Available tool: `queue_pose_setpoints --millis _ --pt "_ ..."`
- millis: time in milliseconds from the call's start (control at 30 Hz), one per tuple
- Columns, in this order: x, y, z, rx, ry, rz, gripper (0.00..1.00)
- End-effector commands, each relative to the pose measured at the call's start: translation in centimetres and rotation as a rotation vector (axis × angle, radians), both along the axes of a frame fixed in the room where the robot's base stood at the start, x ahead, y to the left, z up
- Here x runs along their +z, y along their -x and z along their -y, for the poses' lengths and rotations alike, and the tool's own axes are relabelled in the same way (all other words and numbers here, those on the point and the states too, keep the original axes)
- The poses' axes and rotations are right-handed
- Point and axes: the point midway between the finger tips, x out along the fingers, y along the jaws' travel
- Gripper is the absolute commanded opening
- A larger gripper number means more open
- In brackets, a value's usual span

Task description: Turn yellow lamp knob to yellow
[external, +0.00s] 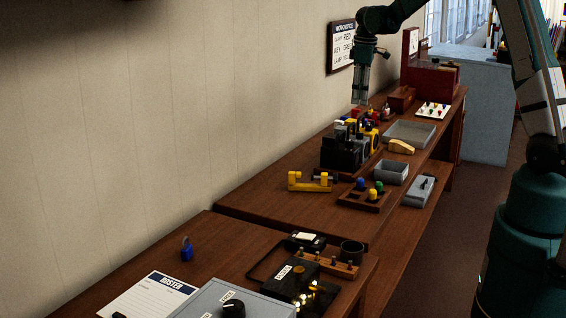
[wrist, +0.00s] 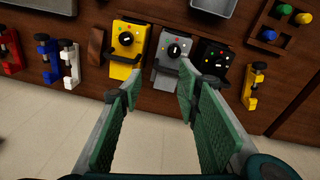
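The yellow lamp (wrist: 117,52) is a yellow box at the upper left middle of the wrist view. Its round black knob (wrist: 126,38) has a pale pointer mark, with small coloured dots around it. In the external view the yellow lamp (external: 374,134) stands behind the dark boxes, and its knob is hard to make out. My gripper (wrist: 160,84) is open and empty, its two green-padded fingers wide apart. The fingertips appear just below the yellow and grey boxes in the wrist view. In the external view my gripper (external: 359,100) hangs pointing down above the bench, apart from the lamps.
A grey box (wrist: 173,47) and a black box (wrist: 212,58) with similar knobs stand right of the yellow lamp. Red, blue and white clamps (wrist: 46,58) lie left, a yellow clamp (wrist: 254,86) right. A wooden rack (wrist: 284,20) holds coloured pegs. A grey tray (external: 410,132) lies nearby.

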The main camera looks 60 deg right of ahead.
Motion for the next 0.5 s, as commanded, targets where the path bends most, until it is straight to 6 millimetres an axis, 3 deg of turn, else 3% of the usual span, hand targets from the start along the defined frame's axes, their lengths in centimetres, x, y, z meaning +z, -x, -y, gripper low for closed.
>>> queue_pose_setpoints --millis 500 --pt "2.7 0.3 -5.4 -0.011 0.02 0.038 0.33"
